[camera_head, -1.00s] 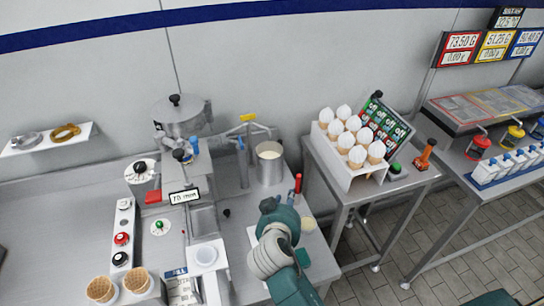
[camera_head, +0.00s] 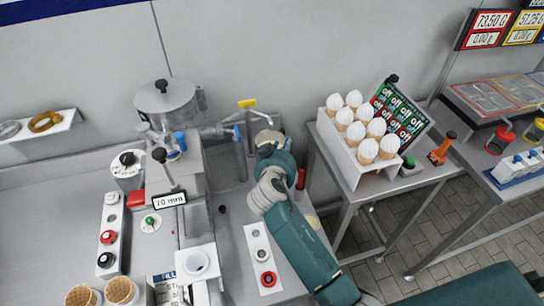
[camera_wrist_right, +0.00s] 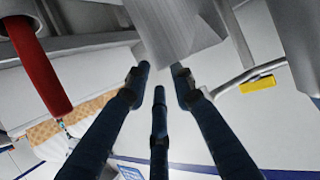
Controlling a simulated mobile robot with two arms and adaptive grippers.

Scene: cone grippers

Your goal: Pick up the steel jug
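The steel jug (camera_head: 271,135) stands at the back of the steel counter in the head view. In the right wrist view, a grey metal surface that looks like the jug (camera_wrist_right: 172,30) fills the top middle. My right gripper (camera_head: 267,150) is at the near side of the jug, its fingers hidden by my arm in the head view. In the right wrist view, its dark blue fingers (camera_wrist_right: 160,78) are spread and their tips are close to the jug; contact cannot be told. My left gripper is out of view.
A red handle (camera_head: 301,179) stands just right of my right wrist. A yellow-handled tap (camera_head: 247,103) is behind and left of the jug. A steel machine (camera_head: 176,170) stands to the left. A white rack of cones (camera_head: 348,160) is on a side table at right.

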